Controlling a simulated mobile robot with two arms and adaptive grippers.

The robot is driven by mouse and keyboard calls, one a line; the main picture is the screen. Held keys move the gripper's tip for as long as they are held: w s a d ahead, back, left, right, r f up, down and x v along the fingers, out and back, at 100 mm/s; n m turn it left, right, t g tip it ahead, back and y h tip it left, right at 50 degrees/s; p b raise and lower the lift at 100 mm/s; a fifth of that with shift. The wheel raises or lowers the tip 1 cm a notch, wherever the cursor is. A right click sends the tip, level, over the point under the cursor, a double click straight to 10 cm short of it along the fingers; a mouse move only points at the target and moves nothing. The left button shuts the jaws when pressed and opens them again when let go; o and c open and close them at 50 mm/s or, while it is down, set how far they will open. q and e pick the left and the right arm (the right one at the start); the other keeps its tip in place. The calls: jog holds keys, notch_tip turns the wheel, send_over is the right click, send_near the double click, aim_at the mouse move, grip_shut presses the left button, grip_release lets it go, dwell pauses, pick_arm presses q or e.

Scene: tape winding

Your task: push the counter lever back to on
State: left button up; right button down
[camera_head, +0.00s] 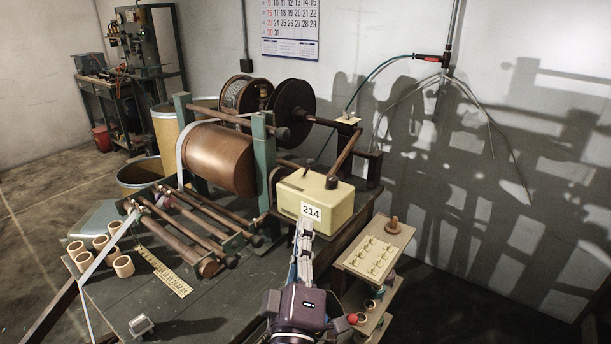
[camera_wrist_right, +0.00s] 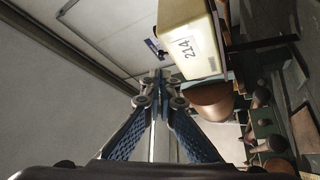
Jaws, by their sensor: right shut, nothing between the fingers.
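The counter (camera_head: 340,201) is a cream box with a "214" label on its front, at the right end of the winding machine. A brown rod (camera_head: 346,153) stands up from its top and leans to the right; I cannot tell for sure that this is the lever. My right gripper (camera_head: 305,224) is shut and empty, its fingertips just in front of the counter, near the label; contact cannot be told. In the wrist view the shut fingertips (camera_wrist_right: 160,76) point past the counter box (camera_wrist_right: 183,28), beside it. My left gripper is not in view.
A copper-brown drum (camera_head: 217,158) and dark reels sit left of the counter. A small shelf with a pale hook board (camera_head: 370,258) stands to the right. Cardboard cores (camera_head: 123,266), a yellow ruler (camera_head: 162,270) and rollers lie on the bench. A hose hangs on the wall behind.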

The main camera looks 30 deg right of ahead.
aim_at(310, 165)
jog(key=p+x, duration=0.6)
jog(key=x, duration=0.7)
jog(key=shift+w+p, duration=0.1)
jog(key=shift+p, duration=0.2)
jog(key=shift+w+d, duration=0.3)
jog(key=shift+w, duration=0.05)
jog(key=shift+r, duration=0.1)
